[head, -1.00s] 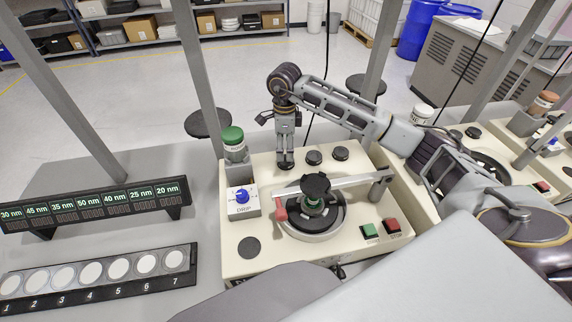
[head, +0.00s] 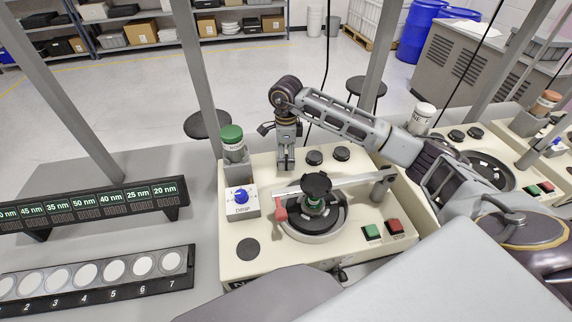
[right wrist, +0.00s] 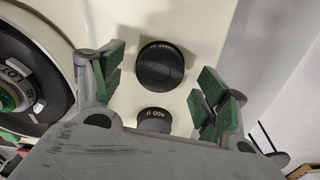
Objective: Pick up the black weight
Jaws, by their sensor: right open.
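Black round weights stand along the back of the cream machine (head: 262,268). Two show in the head view, one (head: 314,157) beside my gripper and one (head: 342,153) further right. My right gripper (head: 286,164) points down at the left end of this row. In the right wrist view its green-padded fingers (right wrist: 160,88) are open. A black weight (right wrist: 160,66) lies between them, with cream surface visible on both sides. A second black weight (right wrist: 154,118), marked 400 g, is partly cut off by my gripper body. My left gripper is not in view.
A polishing plate with a black-knobbed fixture (head: 316,186) and a horizontal arm bar stands in front of the weights. A green-capped bottle (head: 232,140) and a DROP box (head: 240,200) are to the left. Grey posts (head: 200,75) rise nearby.

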